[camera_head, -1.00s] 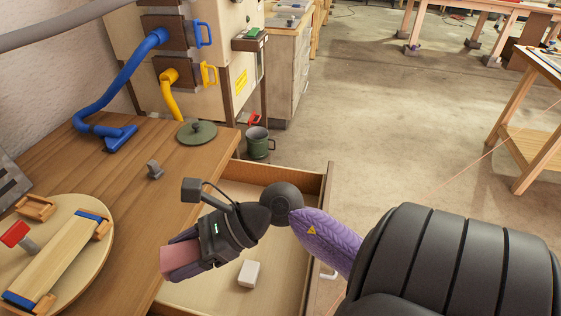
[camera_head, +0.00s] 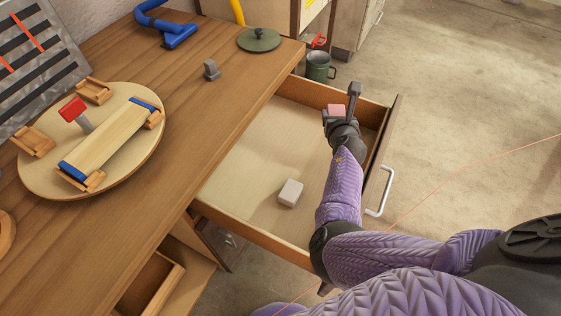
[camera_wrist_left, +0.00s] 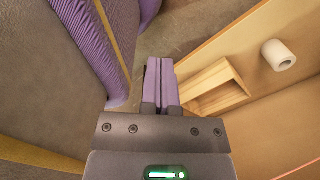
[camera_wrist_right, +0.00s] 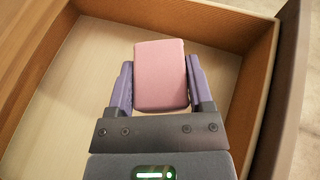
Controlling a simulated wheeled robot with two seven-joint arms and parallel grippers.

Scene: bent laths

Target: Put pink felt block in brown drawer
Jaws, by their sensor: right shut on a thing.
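The pink felt block (camera_head: 336,109) is held in my right gripper (camera_head: 340,112), over the far end of the open brown drawer (camera_head: 252,232). In the right wrist view the block (camera_wrist_right: 160,76) sits between both fingers, with the drawer's floor and brown walls (camera_wrist_right: 225,28) beneath and around it. The gap between block and drawer floor is hard to judge. A small white block (camera_head: 290,192) lies on the drawer floor. My left gripper (camera_wrist_left: 160,62) shows only in the left wrist view, its fingers together with nothing visible between them.
The wooden table (camera_head: 215,110) left of the drawer carries a round board (camera_head: 45,178), a grey clip-like piece (camera_head: 211,70) and a green lid (camera_head: 259,39). A green mug (camera_head: 319,67) stands beyond the drawer. A smaller wooden box (camera_head: 150,290) shows below the table edge.

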